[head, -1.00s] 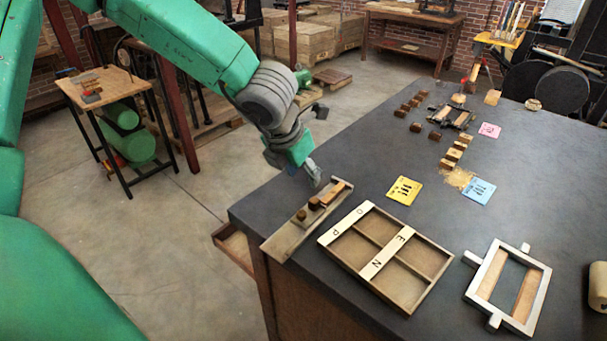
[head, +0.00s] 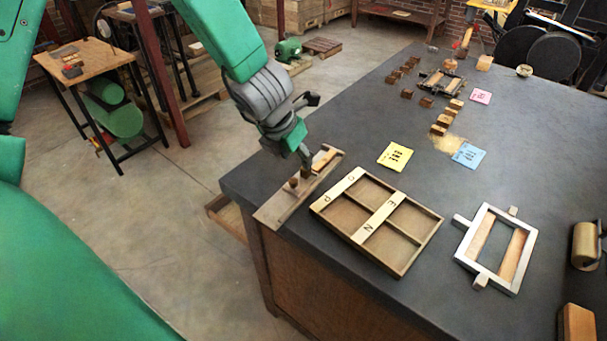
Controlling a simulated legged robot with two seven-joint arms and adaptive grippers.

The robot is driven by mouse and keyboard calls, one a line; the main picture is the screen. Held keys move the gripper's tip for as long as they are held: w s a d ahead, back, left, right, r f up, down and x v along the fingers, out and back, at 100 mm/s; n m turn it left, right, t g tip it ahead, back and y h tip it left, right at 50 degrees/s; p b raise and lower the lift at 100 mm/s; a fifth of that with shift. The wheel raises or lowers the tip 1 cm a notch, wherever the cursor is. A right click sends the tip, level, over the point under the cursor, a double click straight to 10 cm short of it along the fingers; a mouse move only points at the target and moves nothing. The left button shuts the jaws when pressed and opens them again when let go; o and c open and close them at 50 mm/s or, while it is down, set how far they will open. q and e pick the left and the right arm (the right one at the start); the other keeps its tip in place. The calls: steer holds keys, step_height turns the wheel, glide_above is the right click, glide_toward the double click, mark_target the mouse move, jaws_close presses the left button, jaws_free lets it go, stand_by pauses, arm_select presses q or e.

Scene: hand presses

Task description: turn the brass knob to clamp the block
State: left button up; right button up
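A long wooden board (head: 276,210) lies at the near left corner of the dark table. A small round brownish knob (head: 293,183) stands up on the board. An orange-brown wooden piece (head: 325,158) lies toward the far end. A small dark block between them is mostly hidden by my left gripper (head: 306,164). My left gripper points down over the board, with its tips at or just above the dark block, beyond the knob. I cannot tell contact or how far its fingers are apart. My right gripper is out of view.
Right of the board lies a divided tray (head: 437,230) with lettered strips. A metal frame (head: 527,250) lies farther right. Yellow (head: 395,156) and blue (head: 468,155) cards lie beyond. Several small blocks (head: 425,102) stand farther back.

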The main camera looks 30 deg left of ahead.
mark_target(305, 171)
arm_select(q)
steer(key=x, duration=0.5)
steer(key=shift+b, duration=0.4)
steer(key=shift+w+d+f, duration=0.25)
steer(key=shift+w+f, duration=0.05)
steer(key=shift+f, duration=0.45)
